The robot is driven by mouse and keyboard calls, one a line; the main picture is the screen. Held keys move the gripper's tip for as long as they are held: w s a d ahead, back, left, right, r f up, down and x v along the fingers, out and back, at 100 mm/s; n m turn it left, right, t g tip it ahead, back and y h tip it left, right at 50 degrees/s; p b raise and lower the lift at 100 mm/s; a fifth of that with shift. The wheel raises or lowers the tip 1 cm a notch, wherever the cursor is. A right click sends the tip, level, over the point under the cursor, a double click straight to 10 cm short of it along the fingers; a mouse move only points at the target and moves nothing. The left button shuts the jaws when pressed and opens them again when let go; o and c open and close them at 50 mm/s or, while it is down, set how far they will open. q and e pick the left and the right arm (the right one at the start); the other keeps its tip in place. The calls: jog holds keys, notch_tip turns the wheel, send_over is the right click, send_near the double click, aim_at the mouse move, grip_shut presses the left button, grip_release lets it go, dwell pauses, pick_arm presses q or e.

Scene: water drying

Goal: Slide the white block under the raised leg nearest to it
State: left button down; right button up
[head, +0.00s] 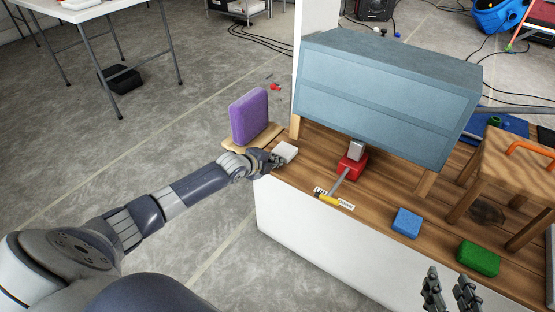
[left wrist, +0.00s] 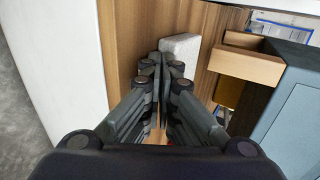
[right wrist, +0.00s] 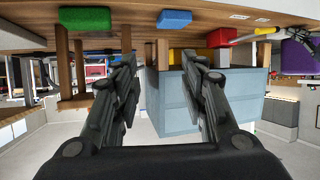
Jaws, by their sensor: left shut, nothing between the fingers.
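The white block (head: 287,149) lies flat on the wooden platform near its left end. My left gripper (head: 279,158) is shut and empty, with its fingertips right at the white block. In the left wrist view, the shut fingertips (left wrist: 165,72) are at the near end of the white block (left wrist: 180,48); whether they touch it is unclear. The nearest wooden leg (left wrist: 245,64) of the blue-grey cabinet (head: 385,98) stands just right of the block, with a narrow gap. A red jack (head: 352,167) stands under the cabinet. My right gripper (head: 452,290) is open and empty (right wrist: 163,65).
A purple sponge-like slab (head: 249,116) stands on a light board (head: 264,137) left of the block. A yellow-handled lever (head: 328,198), a blue block (head: 407,222) and a green block (head: 478,257) lie along the front. A wooden stool (head: 505,175) stands at the right.

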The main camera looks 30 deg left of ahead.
pick_arm(q)
jog(key=shift+w, duration=0.1)
jog(key=shift+w, duration=0.1)
jog(key=shift+w+b, duration=0.35)
jog(key=shift+b, duration=0.1)
jog(key=shift+w+d+b, duration=0.1)
jog(key=shift+w+b, duration=0.35)
jog(key=shift+w, duration=0.2)
pick_arm(e)
notch_tip(320, 180, up, 8)
jog(key=w+a+t+y, duration=0.1)
jog(key=w+a+t, duration=0.1)
jog(key=t, duration=0.2)
jog(key=shift+w+r+t+y, duration=0.15)
jog(key=shift+w+t+y, duration=0.15)
jog(key=shift+w, duration=0.1)
pick_arm(q)
jog(key=shift+w, duration=0.1)
dwell(0.3)
